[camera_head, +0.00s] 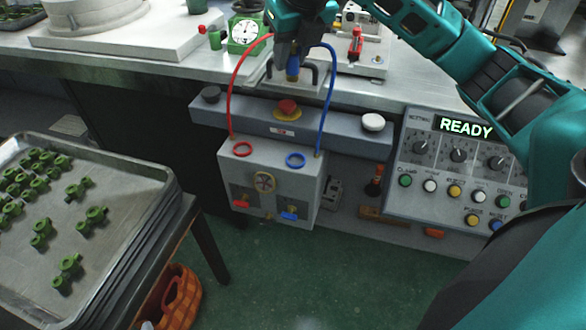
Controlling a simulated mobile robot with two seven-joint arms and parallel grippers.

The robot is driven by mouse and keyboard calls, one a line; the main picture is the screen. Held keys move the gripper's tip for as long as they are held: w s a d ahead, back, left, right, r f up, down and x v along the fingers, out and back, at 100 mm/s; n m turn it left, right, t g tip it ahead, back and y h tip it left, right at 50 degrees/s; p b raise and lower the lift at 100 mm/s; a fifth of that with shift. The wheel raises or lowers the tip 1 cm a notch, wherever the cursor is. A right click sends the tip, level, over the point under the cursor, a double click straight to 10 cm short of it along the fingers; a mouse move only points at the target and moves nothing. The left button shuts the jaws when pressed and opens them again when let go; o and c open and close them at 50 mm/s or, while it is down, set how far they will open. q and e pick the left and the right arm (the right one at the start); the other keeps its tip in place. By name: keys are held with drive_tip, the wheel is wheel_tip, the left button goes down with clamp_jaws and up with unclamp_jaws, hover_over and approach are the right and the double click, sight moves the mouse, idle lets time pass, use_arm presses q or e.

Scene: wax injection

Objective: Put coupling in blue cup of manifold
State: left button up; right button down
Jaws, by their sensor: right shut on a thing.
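The manifold (272,184) is a pale grey box on the front of the bench, with a red ring-shaped cup (243,149) at left and a blue ring-shaped cup (296,160) at right on its top. My right gripper (293,54) points down above and behind the manifold. It is shut on a small blue piece with a brass-coloured lower end, which looks like the coupling (293,68). The coupling is higher in the picture than the blue cup and apart from it. The gripper's fingers are partly hidden by its dark body. My left gripper is out of view.
A red hose (232,95) and a blue hose (330,95) arch up on either side of the gripper. A red button (288,106) stands on the bar behind the manifold. A control panel (450,122) reads READY. A tray (130,238) of green parts is at left.

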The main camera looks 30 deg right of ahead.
drive_tip(key=shift+s+d+f, duration=0.1)
drive_tip(key=shift+s+f, duration=0.1)
drive_tip(key=shift+s, duration=0.3)
wheel_tip(320, 180, down, 15)
drive_tip(key=b, duration=0.2)
drive_tip(key=shift+f+b, duration=0.2)
drive_tip(key=shift+b, duration=0.2)
drive_tip(key=shift+f+b, duration=0.35)
drive_tip(key=shift+f, duration=1.9)
drive_tip(key=shift+f, duration=0.15)
drive_tip(key=c, duration=0.9)
unclamp_jaws()
